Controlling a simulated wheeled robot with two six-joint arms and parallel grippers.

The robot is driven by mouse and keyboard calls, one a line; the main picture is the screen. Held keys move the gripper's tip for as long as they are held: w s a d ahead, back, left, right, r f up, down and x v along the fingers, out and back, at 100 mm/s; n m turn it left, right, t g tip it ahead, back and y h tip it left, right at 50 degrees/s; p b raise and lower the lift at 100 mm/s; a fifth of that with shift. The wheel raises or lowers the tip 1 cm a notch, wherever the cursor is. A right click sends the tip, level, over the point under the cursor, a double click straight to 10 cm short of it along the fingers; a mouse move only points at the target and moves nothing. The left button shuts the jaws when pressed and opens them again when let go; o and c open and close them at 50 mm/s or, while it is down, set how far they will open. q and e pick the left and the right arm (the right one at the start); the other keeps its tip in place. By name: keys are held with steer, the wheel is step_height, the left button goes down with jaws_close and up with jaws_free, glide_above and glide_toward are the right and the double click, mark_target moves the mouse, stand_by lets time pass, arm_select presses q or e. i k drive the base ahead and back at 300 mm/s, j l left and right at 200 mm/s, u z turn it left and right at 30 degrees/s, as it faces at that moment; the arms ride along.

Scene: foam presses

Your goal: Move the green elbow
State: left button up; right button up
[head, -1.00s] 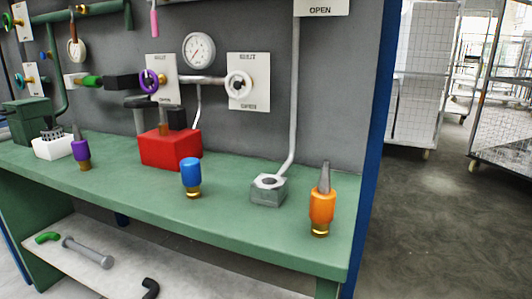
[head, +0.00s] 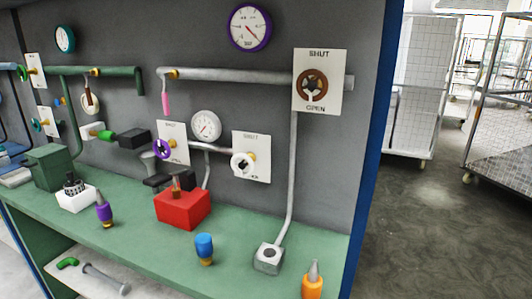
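The green elbow (head: 67,263) is a small curved green piece. It lies on the pale lower shelf (head: 88,290) under the green bench, at the lower left of the head view. It is beside a grey bolt-like bar (head: 105,279) on the same shelf. Neither of my grippers shows in the view.
On the green bench top (head: 135,237) stand a purple-topped piece (head: 104,210), a red box (head: 183,208), a blue-topped piece (head: 204,248), a grey block (head: 268,258) and an orange piece (head: 312,284). Valves and gauges line the grey wall. Wire cages (head: 416,90) stand at the right beyond open floor.

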mark_target(74, 262)
steer(key=u, duration=1.5)
